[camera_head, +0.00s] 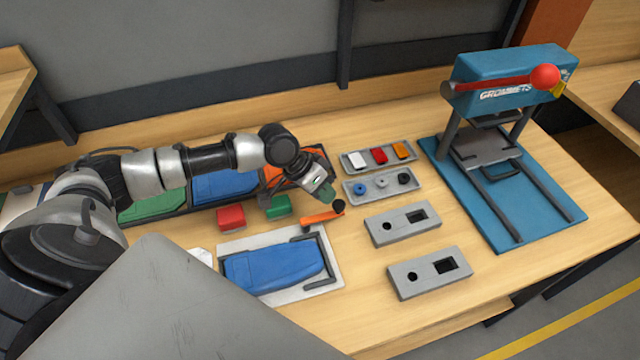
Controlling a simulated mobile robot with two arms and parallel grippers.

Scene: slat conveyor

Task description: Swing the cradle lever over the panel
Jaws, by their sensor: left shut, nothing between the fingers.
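The blue panel (275,268) lies flat in the cradle (333,262), a pale plate with dark brackets on the near part of the table. The cradle lever (318,217) is orange with a black knob (338,206). It sits at the cradle's far right corner and points right, away from the panel. My left gripper (327,194) is shut and empty, pointing down just beyond the lever beside the knob. I cannot tell whether it touches the lever. My right gripper is out of view.
Blue press (510,75) with a red-knobbed handle stands at right. Grey trays hold small switches (380,155) and round buttons (382,184). Two grey boxes with cutouts (402,222) (430,270) lie right of the cradle. Red (230,217) and green (278,207) blocks sit behind it.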

